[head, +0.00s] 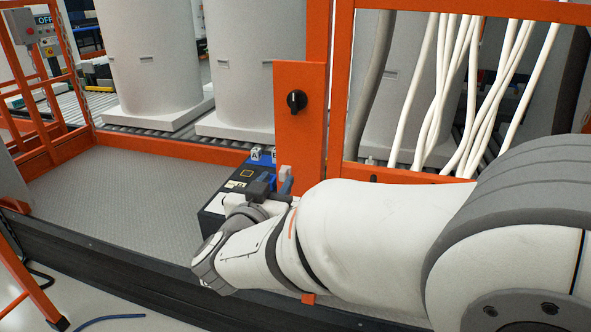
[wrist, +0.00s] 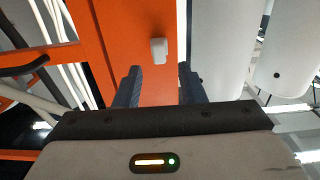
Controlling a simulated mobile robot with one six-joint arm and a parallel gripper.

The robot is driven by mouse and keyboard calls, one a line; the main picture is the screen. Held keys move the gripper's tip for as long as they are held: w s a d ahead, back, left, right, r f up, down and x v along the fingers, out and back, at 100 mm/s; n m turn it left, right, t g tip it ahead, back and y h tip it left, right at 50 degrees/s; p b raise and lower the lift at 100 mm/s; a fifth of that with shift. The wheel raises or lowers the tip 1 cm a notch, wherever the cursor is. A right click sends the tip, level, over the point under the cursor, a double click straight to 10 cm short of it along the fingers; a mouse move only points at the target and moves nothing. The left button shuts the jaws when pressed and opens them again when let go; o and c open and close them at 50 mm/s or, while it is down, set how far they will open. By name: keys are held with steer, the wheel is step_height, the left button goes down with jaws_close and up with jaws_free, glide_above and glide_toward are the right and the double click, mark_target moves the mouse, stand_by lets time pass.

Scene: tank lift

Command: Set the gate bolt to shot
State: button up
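My gripper (wrist: 159,80) is open and empty in the wrist view, its two dark fingers spread apart. A small white block (wrist: 158,50) sticks out of the orange post (wrist: 120,40), past the fingertips and between their lines. It may be the gate bolt's handle; I cannot tell its setting. In the head view, my gripper (head: 274,184) is low in front of the orange post (head: 312,140), near a pale block (head: 285,172) on it. My arm hides the lower post.
A black rotary knob (head: 297,101) sits higher on the post. A dark blue box (head: 238,178) with small labelled blocks stands on the grey platform (head: 120,200). White hoses (head: 450,90) hang behind the orange frame at right. Large white tanks (head: 150,55) stand behind.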

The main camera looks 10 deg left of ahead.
mark_target(282, 173)
steer(key=shift+w+d, duration=0.15)
steer(key=shift+w, duration=1.6)
jaws_close()
